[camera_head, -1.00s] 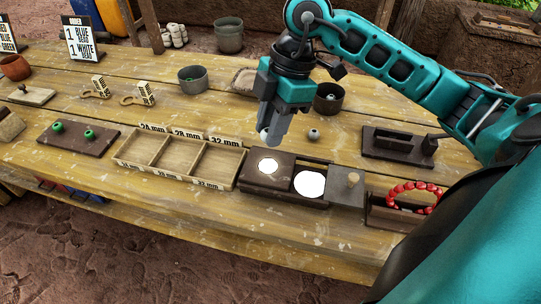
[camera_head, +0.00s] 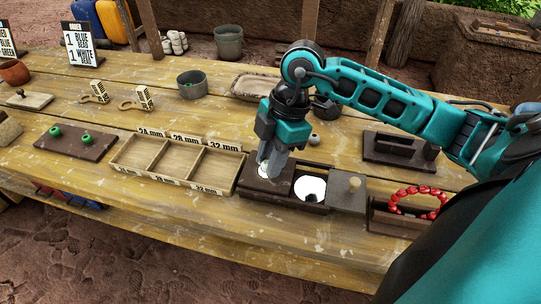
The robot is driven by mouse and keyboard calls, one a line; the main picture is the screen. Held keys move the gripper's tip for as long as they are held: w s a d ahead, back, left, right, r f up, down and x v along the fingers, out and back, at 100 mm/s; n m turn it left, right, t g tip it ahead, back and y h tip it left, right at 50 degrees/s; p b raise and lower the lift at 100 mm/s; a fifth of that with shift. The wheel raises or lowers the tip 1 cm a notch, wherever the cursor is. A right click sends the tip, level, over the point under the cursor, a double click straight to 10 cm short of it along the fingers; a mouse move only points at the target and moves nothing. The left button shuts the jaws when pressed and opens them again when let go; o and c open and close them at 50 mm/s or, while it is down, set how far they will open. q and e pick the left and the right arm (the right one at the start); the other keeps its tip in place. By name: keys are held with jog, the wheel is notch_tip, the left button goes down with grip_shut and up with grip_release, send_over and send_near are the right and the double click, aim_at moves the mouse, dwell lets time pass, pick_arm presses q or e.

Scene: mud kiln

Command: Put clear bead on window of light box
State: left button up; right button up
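The light box (camera_head: 262,198) is a dark wooden case on the front middle of the table. Whether the bead touches the window cannot be seen. My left gripper is not in view.
A wooden sorting tray (camera_head: 182,163) stands just left of the light box. A grey bead (camera_head: 314,139) lies behind it. A dark stand with red beads (camera_head: 418,202) and a dark slotted block (camera_head: 399,152) are at the right. A grey cup (camera_head: 192,84) stands farther back.

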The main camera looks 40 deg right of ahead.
jog(key=o, duration=0.4)
jog(key=shift+r, duration=0.15)
jog(key=shift+r, duration=0.3)
pick_arm(q)
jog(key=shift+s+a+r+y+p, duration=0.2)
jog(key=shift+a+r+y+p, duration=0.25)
jog(key=shift+p, duration=0.5)
pick_arm(e)
jog(key=v, duration=1.1)
jog(key=shift+d+r, duration=0.15)
jog(key=shift+r, duration=0.1)
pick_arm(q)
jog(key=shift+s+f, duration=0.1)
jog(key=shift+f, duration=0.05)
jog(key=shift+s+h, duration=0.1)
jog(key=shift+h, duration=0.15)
pick_arm(e)
jog(key=shift+s, duration=0.1)
